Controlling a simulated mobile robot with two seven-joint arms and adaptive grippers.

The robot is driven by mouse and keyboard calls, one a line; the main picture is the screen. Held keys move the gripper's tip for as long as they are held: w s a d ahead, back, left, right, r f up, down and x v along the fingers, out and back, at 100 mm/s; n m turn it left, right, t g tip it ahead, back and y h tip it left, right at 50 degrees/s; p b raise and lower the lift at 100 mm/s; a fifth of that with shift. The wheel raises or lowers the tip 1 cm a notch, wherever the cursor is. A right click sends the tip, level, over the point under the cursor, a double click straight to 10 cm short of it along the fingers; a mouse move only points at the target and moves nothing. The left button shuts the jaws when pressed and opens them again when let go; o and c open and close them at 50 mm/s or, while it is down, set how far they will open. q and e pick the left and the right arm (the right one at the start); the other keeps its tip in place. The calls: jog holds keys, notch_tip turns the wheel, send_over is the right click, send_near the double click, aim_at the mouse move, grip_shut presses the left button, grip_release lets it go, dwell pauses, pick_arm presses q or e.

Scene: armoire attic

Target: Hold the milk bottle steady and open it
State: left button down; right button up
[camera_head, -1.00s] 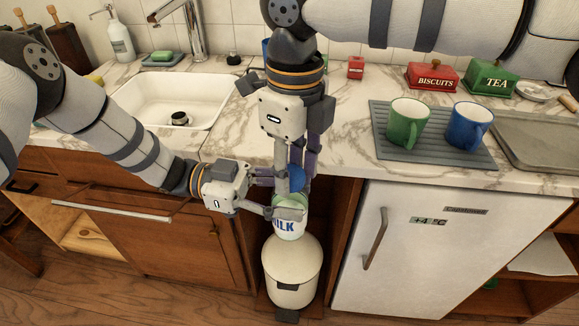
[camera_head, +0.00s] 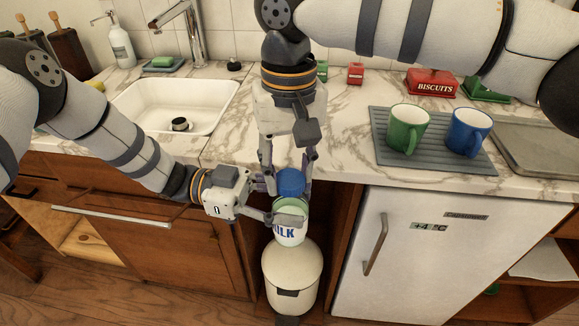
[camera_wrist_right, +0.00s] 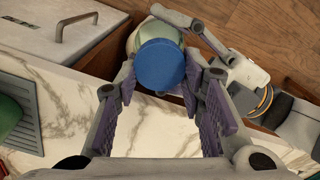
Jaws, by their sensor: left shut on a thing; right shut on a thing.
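The milk bottle (camera_head: 290,234) is white with a green upper part and blue MILK lettering. It is upright in front of the counter edge, above a white bin. My left gripper (camera_head: 283,213) is shut on the bottle's green upper part from the left. The round blue cap (camera_head: 291,182) is at the bottle's top. My right gripper (camera_head: 286,184) comes from above and is shut on the cap. In the right wrist view the cap (camera_wrist_right: 161,64) is between the fingertips and hides most of the bottle. I cannot tell whether the cap is still seated on the neck.
The white pedal bin (camera_head: 291,275) stands below the bottle in an open cabinet bay. A white fridge (camera_head: 420,255) is to the right. On the counter are a sink (camera_head: 150,105) and a grey mat (camera_head: 378,125) with a green mug (camera_head: 407,128) and a blue mug (camera_head: 468,128).

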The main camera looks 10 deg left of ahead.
jog(key=shift+r, duration=0.1)
dwell(0.3)
jog(key=shift+r, duration=1)
jog(key=shift+r, duration=0.1)
